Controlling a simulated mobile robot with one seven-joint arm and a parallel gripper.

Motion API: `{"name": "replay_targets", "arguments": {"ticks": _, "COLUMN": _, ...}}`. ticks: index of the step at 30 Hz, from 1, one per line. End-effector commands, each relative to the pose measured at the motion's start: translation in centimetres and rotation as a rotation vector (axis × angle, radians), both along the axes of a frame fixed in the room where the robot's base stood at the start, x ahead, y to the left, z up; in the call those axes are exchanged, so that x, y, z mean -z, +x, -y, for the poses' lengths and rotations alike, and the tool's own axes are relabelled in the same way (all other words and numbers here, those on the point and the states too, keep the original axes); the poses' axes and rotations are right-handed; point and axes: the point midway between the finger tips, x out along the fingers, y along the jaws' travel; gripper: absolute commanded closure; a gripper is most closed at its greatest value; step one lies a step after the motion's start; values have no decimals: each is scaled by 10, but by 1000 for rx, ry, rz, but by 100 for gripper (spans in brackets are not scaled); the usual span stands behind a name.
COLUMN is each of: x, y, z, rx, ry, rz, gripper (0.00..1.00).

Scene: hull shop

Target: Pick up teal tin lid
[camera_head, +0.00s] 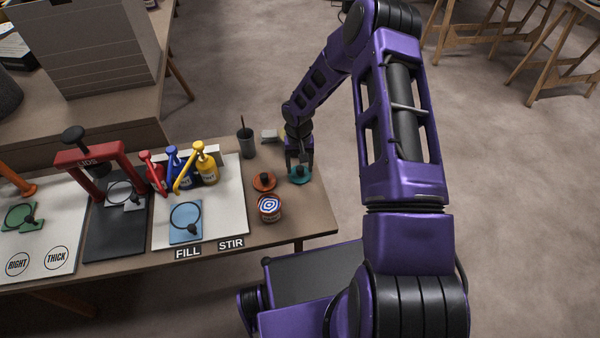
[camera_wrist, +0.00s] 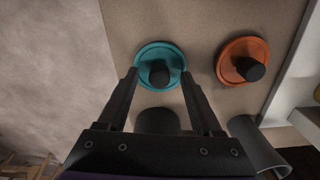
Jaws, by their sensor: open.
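The teal tin lid (camera_head: 301,175) is a round disc with a black knob, lying on the right end of the brown table. It also shows in the wrist view (camera_wrist: 173,57), with its knob near the middle of the disc. My gripper (camera_head: 299,164) is above the lid, its fingers pointing down. In the wrist view my gripper (camera_wrist: 160,73) is open, with one finger on each side of the lid's lower part. The knob lies between the fingertips and looks free of both. The gap in height between fingertips and lid is hard to tell.
An orange lid (camera_head: 264,181) with a black knob lies just left of the teal one. A tin (camera_head: 269,208) with a blue and white top stands in front of it. A dark cup (camera_head: 246,143) holding sticks stands behind. Pump bottles (camera_head: 206,168) stand on a white board further left.

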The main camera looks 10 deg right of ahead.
Motion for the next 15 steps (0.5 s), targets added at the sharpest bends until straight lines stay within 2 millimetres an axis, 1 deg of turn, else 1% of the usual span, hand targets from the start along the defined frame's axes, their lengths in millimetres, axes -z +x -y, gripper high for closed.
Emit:
{"name": "replay_targets", "arguments": {"ticks": 2, "x": 0, "y": 0, "z": 0, "rx": 0, "ry": 0, "rz": 0, "gripper": 33}}
{"name": "replay_targets", "arguments": {"ticks": 3, "x": 0, "y": 0, "z": 0, "rx": 0, "ry": 0, "rz": 0, "gripper": 40}}
{"name": "replay_targets", "arguments": {"ticks": 5, "x": 0, "y": 0, "z": 0, "rx": 0, "ry": 0, "rz": -1, "gripper": 51}}
{"name": "replay_targets", "arguments": {"ticks": 6, "x": 0, "y": 0, "z": 0, "rx": 0, "ry": 0, "rz": -1, "gripper": 58}}
{"name": "replay_targets", "arguments": {"ticks": 8, "x": 0, "y": 0, "z": 0, "rx": 0, "ry": 0, "rz": -1, "gripper": 69}}
{"name": "replay_targets", "arguments": {"ticks": 9, "x": 0, "y": 0, "z": 0, "rx": 0, "ry": 0, "rz": -1, "gripper": 76}}
{"name": "replay_targets", "arguments": {"ticks": 13, "x": 0, "y": 0, "z": 0, "rx": 0, "ry": 0, "rz": -1, "gripper": 100}}
{"name": "replay_targets", "arguments": {"ticks": 15, "x": 0, "y": 0, "z": 0, "rx": 0, "ry": 0, "rz": -1, "gripper": 100}}
